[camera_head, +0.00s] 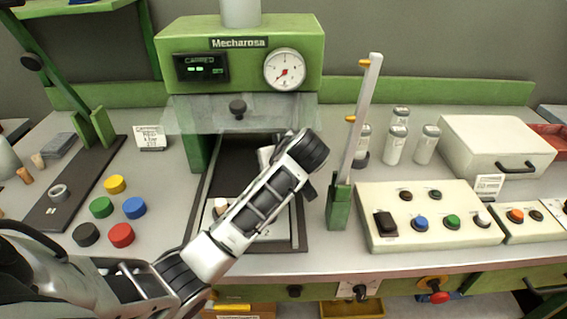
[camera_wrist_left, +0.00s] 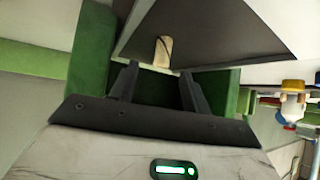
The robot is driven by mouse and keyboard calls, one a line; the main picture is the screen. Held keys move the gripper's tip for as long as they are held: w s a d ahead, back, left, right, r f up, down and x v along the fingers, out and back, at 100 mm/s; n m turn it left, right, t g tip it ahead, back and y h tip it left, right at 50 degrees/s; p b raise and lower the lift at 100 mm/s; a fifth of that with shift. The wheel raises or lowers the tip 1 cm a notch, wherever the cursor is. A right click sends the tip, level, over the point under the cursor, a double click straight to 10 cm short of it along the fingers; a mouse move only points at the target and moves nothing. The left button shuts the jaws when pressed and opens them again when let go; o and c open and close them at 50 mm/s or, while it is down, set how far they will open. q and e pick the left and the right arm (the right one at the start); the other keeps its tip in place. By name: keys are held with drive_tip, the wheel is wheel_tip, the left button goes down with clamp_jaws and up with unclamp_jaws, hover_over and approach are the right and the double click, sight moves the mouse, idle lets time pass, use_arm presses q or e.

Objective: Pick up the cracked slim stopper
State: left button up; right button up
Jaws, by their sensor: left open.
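A pale tan stopper (camera_wrist_left: 162,52) with a dark crack-like line shows in the left wrist view. It lies on a dark panel, just beyond the tips of my left gripper (camera_wrist_left: 158,73), roughly centred between them. The fingers are apart with nothing between them. In the head view my left arm reaches over the press bed and hides most of the gripper. A small pale stopper-like piece (camera_head: 221,205) stands on the bed's light plate beside the arm; I cannot tell whether it is the same one. My right gripper is out of view.
The green press (camera_head: 180,60) with a clear guard (camera_head: 185,113) stands behind my arm. A green-based post (camera_head: 340,205) and a button box (camera_head: 375,200) are to the right. Coloured discs (camera_head: 134,207) and two corks (camera_head: 25,175) lie at left.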

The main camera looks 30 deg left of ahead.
use_arm(q)
drive_tip(key=shift+w+a+n+y, duration=0.1)
drive_tip(key=shift+a+n+y, duration=0.15)
drive_tip(key=shift+n+y, duration=0.05)
drive_tip(key=shift+w+a+f, duration=0.1)
drive_tip(key=shift+w+a, duration=0.05)
drive_tip(key=shift+a, duration=0.1)
drive_tip(key=x, duration=0.6)
drive_tip(key=shift+w+a+f, duration=0.15)
drive_tip(key=shift+w+f, duration=0.05)
clamp_jaws()
